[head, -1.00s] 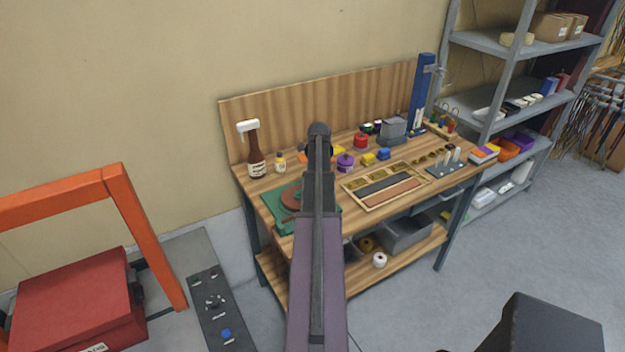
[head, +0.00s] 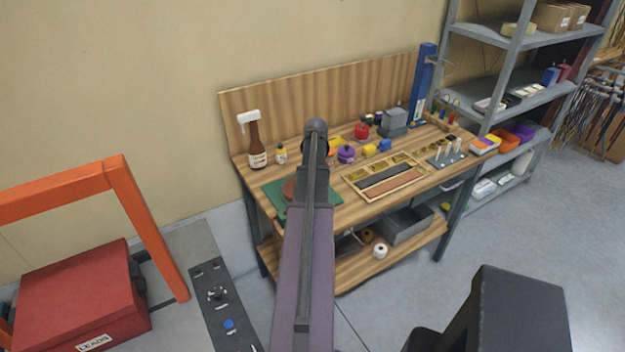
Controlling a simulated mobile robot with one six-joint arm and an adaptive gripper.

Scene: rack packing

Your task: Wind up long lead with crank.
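A brown round piece (head: 289,190), perhaps the reel of the winder, lies on a green mat (head: 272,199) at the left end of the workbench. My arm covers much of it, and I cannot make out a crank or a long lead. A red case (head: 75,295) labelled "LEADS" stands shut at the lower left. My arm rises through the middle of the view in front of the bench. No gripper fingers show, so I cannot see what they hold.
The wooden workbench (head: 350,218) carries a spray bottle (head: 256,145), a compartment tray (head: 410,185) and several small items. An orange frame (head: 145,225) and a dark control panel (head: 222,312) stand left. Metal shelves (head: 480,95) stand right.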

